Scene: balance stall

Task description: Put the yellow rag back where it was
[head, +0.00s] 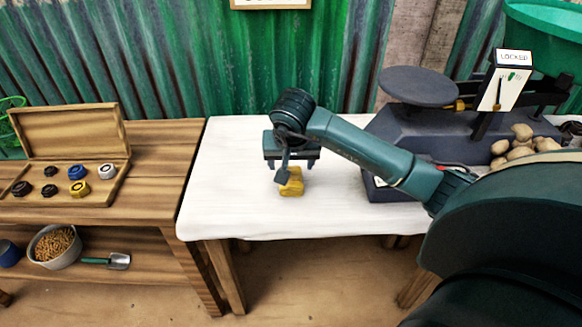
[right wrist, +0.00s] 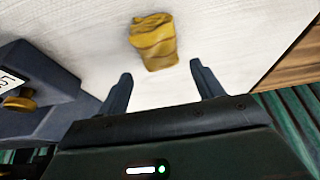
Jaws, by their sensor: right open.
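The yellow rag (head: 293,183) lies crumpled on the white-covered table (head: 240,205), near the table's middle-left. It also shows in the right wrist view (right wrist: 154,41), beyond the fingertips. My right gripper (head: 290,172) is above and beside the rag, pointing down, and partly overlaps it in the head view. In the right wrist view my right gripper (right wrist: 160,77) has its two fingers wide apart with nothing between them; the rag lies just ahead of the gap. My left gripper is in neither view.
A dark balance scale (head: 405,125) with a "LOCKED" sign (head: 514,57) stands at the table's right, with potatoes (head: 520,150) beside it. A wooden bench (head: 150,160) at left holds an open box of weights (head: 105,185). A bowl (head: 55,250) and a scoop (head: 118,261) sit on its lower shelf.

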